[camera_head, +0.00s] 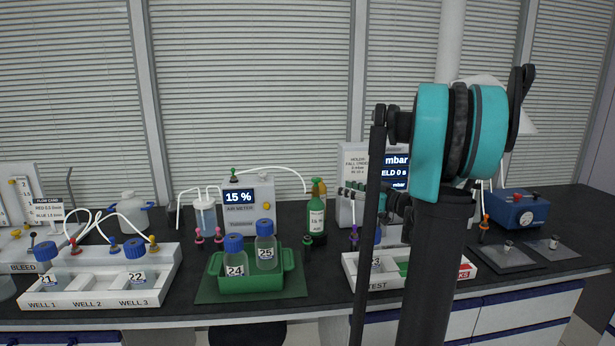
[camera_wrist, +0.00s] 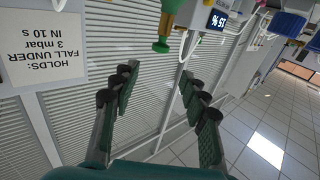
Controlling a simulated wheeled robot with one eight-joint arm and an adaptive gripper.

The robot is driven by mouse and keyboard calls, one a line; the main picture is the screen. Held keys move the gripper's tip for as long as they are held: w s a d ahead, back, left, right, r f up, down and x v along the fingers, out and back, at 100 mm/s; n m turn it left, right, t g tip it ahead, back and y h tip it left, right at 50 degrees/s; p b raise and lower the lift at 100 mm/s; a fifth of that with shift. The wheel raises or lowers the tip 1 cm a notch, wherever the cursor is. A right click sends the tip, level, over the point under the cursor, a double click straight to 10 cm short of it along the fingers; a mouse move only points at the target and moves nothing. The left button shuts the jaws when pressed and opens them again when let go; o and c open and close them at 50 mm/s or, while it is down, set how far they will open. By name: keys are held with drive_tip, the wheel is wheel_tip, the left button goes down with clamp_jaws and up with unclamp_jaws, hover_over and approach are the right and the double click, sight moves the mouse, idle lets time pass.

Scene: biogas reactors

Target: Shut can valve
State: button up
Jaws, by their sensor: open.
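A green can (camera_head: 316,216) with a white label and a green top stands upright on the dark bench, right of the air meter. In the wrist view, which is upside down, a green and yellow body (camera_wrist: 171,8) with a small green knob (camera_wrist: 161,47) shows at the top; I take it for the can and its valve. My gripper (camera_wrist: 157,76) is open and empty, with the knob beyond the gap between its fingertips, apart from them. In the head view my gripper (camera_head: 345,194) is to the right of the can, partly hidden by my arm. The valve's setting cannot be told.
The air meter (camera_head: 247,213) reads 15 %. A green crate (camera_head: 250,285) with bottles 24 and 25 stands in front. A white test tray (camera_head: 365,276) is partly behind my arm. A sign panel (camera_head: 356,160) stands behind my gripper. White wells (camera_head: 60,295) are at left.

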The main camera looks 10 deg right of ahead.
sight(316, 182)
drive_tip(key=x, duration=1.7)
drive_tip(key=shift+w+a, duration=0.1)
clamp_jaws()
